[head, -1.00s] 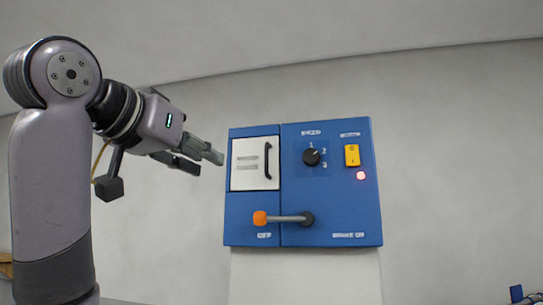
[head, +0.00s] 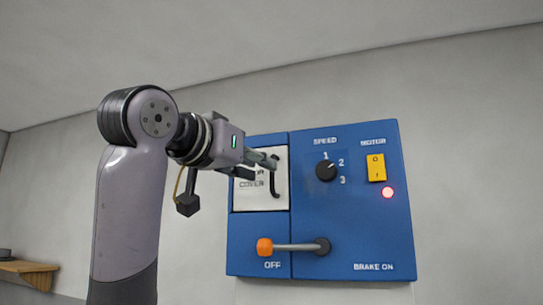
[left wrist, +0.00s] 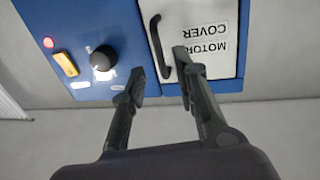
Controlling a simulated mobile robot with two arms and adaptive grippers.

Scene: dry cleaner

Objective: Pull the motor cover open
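The motor cover (head: 262,197) is a white, shut door in the left part of a blue panel, with a black vertical handle (head: 275,188) near its right edge. My left gripper (head: 266,162) is in front of the cover's upper part and hides some of its label and the handle's top. In the left wrist view, the panel appears upside down. There my left gripper (left wrist: 158,68) is open, and the cover's handle (left wrist: 157,45) shows between the two fingertips. I cannot tell whether a finger touches it. My right gripper is not in view.
The blue panel (head: 360,235) also has a black speed knob (head: 326,170), a yellow motor switch (head: 376,167), a lit red lamp (head: 387,192) and an orange-tipped brake lever (head: 292,247) below the cover. A wooden shelf (head: 30,268) is at the far left.

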